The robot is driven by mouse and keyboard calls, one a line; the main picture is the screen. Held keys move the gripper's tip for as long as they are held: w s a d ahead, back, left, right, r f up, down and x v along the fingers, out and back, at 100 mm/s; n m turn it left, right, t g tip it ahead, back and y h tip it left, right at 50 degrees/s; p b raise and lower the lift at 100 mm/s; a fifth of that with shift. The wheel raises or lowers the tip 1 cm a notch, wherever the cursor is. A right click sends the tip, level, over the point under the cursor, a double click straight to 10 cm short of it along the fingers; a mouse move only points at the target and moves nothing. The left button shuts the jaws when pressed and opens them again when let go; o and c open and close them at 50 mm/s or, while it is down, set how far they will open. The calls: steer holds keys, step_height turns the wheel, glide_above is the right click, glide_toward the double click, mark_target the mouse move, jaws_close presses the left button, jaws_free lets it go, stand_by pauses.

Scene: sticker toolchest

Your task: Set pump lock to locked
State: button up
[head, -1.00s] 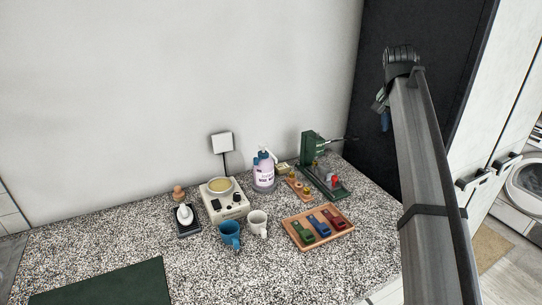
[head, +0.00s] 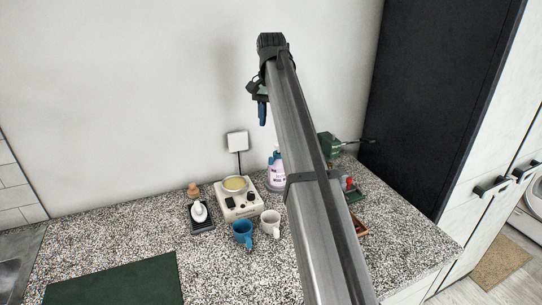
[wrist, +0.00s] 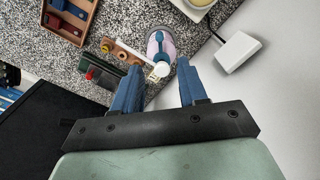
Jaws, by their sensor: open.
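The pump bottle (head: 276,178), pink-white with a blue pump top, stands on the counter and is partly hidden by my arm. In the wrist view the bottle (wrist: 161,44) is seen from above, with its pale pump end towards my fingers. I cannot tell the lock's setting. My gripper (head: 262,118) is high above the counter near the wall, with blue fingers pointing down. In the wrist view my gripper (wrist: 160,65) is open and empty, its fingers spread either side of the pump end in the picture but apart from it.
A wooden tray (wrist: 83,30) holds coloured items.

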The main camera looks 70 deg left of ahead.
mark_target(277, 156)
step_height(277, 156, down, 13)
steer(key=shift+r, duration=0.15)
stand_by(0.4)
jaws_close()
stand_by(0.3)
